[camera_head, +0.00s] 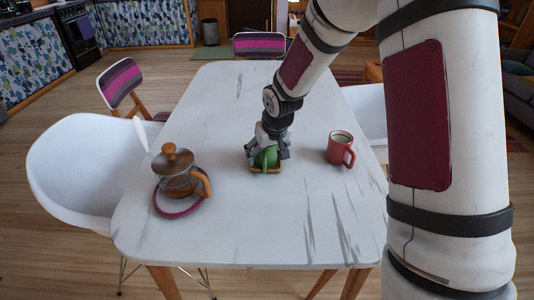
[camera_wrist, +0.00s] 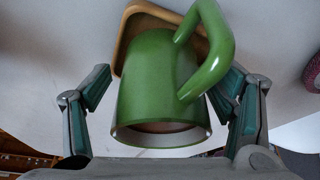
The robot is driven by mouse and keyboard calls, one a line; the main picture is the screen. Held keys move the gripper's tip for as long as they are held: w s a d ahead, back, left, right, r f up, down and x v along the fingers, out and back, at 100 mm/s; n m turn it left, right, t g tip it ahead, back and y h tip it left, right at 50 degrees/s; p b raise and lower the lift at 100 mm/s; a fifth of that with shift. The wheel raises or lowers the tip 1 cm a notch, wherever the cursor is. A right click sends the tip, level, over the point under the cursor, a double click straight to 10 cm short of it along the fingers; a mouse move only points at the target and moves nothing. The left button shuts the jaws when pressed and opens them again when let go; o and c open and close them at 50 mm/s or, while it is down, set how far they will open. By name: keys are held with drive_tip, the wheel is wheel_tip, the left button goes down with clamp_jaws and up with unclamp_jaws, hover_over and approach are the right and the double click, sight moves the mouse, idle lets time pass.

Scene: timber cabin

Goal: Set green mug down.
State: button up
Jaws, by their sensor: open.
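The green mug (camera_head: 266,157) stands near the middle of the white table (camera_head: 230,220), on a small tan coaster (camera_head: 258,171). In the wrist view the mug (camera_wrist: 155,90) fills the middle, with its handle at the upper right and its rim toward the camera. The coaster (camera_wrist: 127,38) shows behind its base. My gripper (camera_head: 268,152) is around the mug from above. Its fingers stand open on both sides of the mug. In the wrist view a gap shows left of the mug; the right finger is partly hidden behind the handle.
A red mug (camera_head: 340,148) stands to the right of my gripper. A glass pot with wooden lid and handle (camera_head: 178,178) sits on a round mat (camera_head: 168,211) at the left. White chairs (camera_head: 80,170) flank the table. The table's front is clear.

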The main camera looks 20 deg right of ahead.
drive_tip(key=p+v, duration=0.3)
drive_tip(key=v, duration=0.9)
drive_tip(key=s+r+g+h, duration=0.1)
drive_tip(key=s+r, duration=0.4)
drive_tip(key=s, duration=0.3)
drive_tip(key=s+r+h, duration=0.1)
drive_tip(key=s+r, duration=0.4)
drive_tip(key=s, duration=0.4)
drive_tip(key=s+g+y, duration=0.1)
drive_tip(key=s, duration=1.8)
drive_tip(key=shift+a+r+m+g+y, duration=0.3)
drive_tip(key=shift+r+m, duration=0.1)
drive_tip(key=shift+r, duration=0.05)
drive_tip(key=shift+s, duration=0.1)
wheel_tip(320, 180, up, 12)
drive_tip(key=t+p, duration=0.2)
drive_tip(key=p, duration=0.8)
drive_tip(key=shift+d+p, duration=0.2)
drive_tip(key=shift+p, duration=0.1)
drive_tip(key=shift+r, duration=0.15)
